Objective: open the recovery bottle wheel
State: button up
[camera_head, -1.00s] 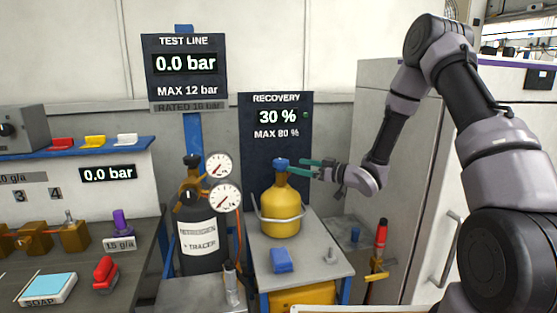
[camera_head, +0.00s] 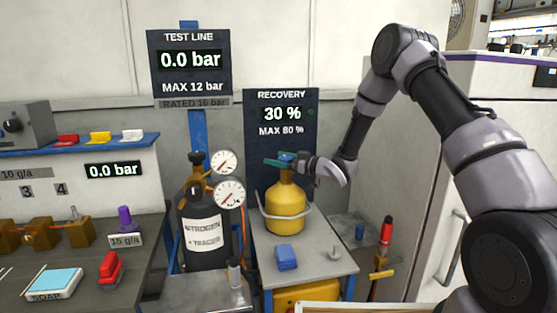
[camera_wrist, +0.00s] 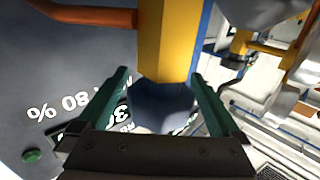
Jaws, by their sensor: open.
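The yellow recovery bottle (camera_head: 285,207) stands upright on a small grey table, with its blue wheel (camera_head: 287,157) on top. My gripper (camera_head: 277,159) is at the height of the wheel, with its green fingers around it. In the wrist view the blue wheel (camera_wrist: 162,105) lies between the two open green fingers (camera_wrist: 165,100), with the yellow valve body (camera_wrist: 168,40) beyond it. I see a small gap beside the wheel; whether a finger touches it I cannot tell.
The recovery display (camera_head: 281,112) reads 30 % behind the bottle. A black nitrogen bottle (camera_head: 203,235) with two gauges (camera_head: 230,194) stands to the left. A blue block (camera_head: 286,257) lies on the table (camera_head: 320,262) in front. A red-handled tool (camera_head: 386,232) is at the right.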

aim_at(280, 160)
jog(key=shift+c, duration=0.3)
jog(key=c, duration=1.3)
jog(key=shift+o, duration=0.2)
jog(key=shift+g, duration=0.3)
jog(key=shift+s+d+n+g+h, duration=0.1)
jog(key=shift+s+n+g+h, duration=0.5)
jog(key=shift+n+g, duration=2.45)
jog(key=shift+s+d+n+g+h, duration=0.1)
jog(key=shift+s+n+g+h, duration=0.45)
jog(key=shift+n+g, duration=2.45)
jog(key=shift+s+d+n+g+h, duration=0.1)
jog(key=shift+s+n+g+h, duration=0.9)
jog(key=shift+g, duration=3.55)
jog(key=shift+w+n+y, duration=0.3)
jog(key=shift+n+y, duration=0.05)
jog(key=shift+n, duration=0.2)
